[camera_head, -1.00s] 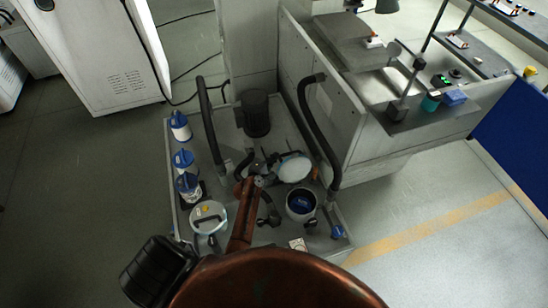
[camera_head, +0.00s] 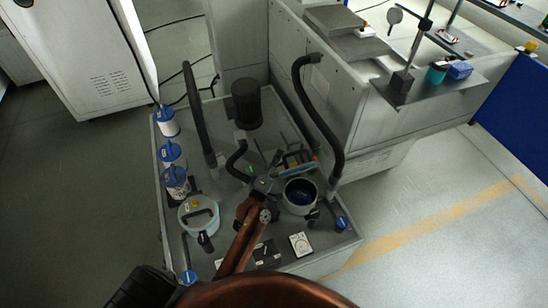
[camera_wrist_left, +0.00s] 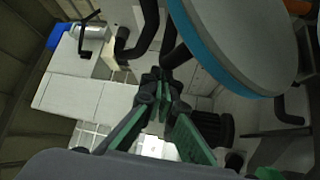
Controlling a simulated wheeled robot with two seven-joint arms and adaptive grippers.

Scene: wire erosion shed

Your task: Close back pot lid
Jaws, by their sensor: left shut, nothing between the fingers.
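An open pot (camera_head: 301,197), pale outside with a dark blue inside, stands on the grey bench right of my left gripper (camera_head: 269,168). Its lid (camera_head: 302,166) is raised behind the opening and shows nearly edge-on, with a light blue rim. In the left wrist view the lid is a large grey disc with a blue rim (camera_wrist_left: 247,45), close beside my left gripper (camera_wrist_left: 160,82). The fingers are shut and empty; whether they touch the lid I cannot tell. A second pot (camera_head: 198,216) at the left has its lid on. My right gripper is out of view.
Blue-capped containers (camera_head: 171,153) line the bench's left edge. Two dark curved hoses (camera_head: 318,110) and a black cylinder (camera_head: 246,104) rise around the back. A small white-faced meter (camera_head: 300,244) lies near the front. A grey cabinet (camera_head: 366,130) stands at the right.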

